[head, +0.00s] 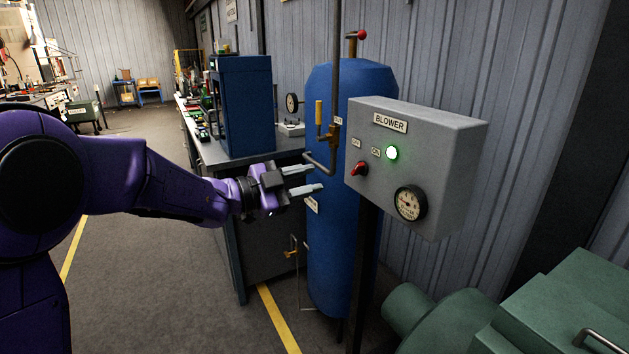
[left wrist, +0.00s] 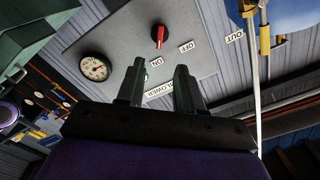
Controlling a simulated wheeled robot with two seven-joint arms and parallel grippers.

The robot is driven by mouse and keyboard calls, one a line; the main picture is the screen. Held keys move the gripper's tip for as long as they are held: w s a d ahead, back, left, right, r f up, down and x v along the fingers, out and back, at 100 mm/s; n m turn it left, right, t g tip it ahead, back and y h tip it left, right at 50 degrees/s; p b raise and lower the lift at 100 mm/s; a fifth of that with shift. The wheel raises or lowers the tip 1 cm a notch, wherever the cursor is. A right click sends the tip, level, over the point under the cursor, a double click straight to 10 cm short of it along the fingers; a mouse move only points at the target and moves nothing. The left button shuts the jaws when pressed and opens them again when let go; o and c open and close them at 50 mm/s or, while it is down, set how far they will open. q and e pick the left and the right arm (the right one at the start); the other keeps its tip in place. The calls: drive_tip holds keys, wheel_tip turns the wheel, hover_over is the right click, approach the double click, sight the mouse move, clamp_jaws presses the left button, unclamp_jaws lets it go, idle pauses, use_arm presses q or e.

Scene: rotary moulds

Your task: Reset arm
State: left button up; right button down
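My left gripper (head: 317,178) is open and empty, with its fingers pointing right toward the blower control box (head: 450,128). A gap shows between the fingertips and the box. The box carries a red rotary switch (head: 360,169), a lit green lamp (head: 392,152) and a round gauge (head: 410,203). The switch handle slants up to the right in the head view. In the left wrist view the open fingers (left wrist: 160,68) stand below the red switch (left wrist: 159,36), with nothing between them but the panel behind. My right gripper is not in view.
A blue tank (head: 335,230) stands behind the box, with a pipe and a yellow-handled valve (head: 319,113) close to my left gripper. A workbench (head: 215,150) with a blue cabinet (head: 243,106) is behind. Green machinery (head: 545,310) fills the lower right. Floor at left is open.

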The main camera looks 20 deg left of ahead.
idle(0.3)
use_arm(q)
drive_tip(key=s+a+f+n+y, duration=0.3)
drive_tip(key=f+n+y, duration=0.3)
drive_tip(key=f+n, duration=0.6)
drive_tip(key=s+a+f+n+y, duration=0.2)
drive_tip(key=f+n+y, duration=0.45)
drive_tip(key=f, duration=0.95)
drive_tip(key=s+f+n+g, duration=0.1)
drive_tip(key=s+f+g, duration=0.2)
drive_tip(key=s+f, duration=0.4)
drive_tip(key=s+f+n+g+y, duration=0.1)
drive_tip(key=s+f+g, duration=0.3)
drive_tip(key=s+f, duration=0.4)
drive_tip(key=s+f+n+g+y, duration=0.1)
drive_tip(key=s+f+g, duration=0.3)
drive_tip(key=s, duration=1.3)
wheel_tip(320, 180, down, 4)
drive_tip(key=shift+s+d+f+n, duration=0.15)
drive_tip(key=shift+s+f+n, duration=0.1)
drive_tip(key=shift+n, duration=0.2)
drive_tip(key=shift+w, duration=0.1)
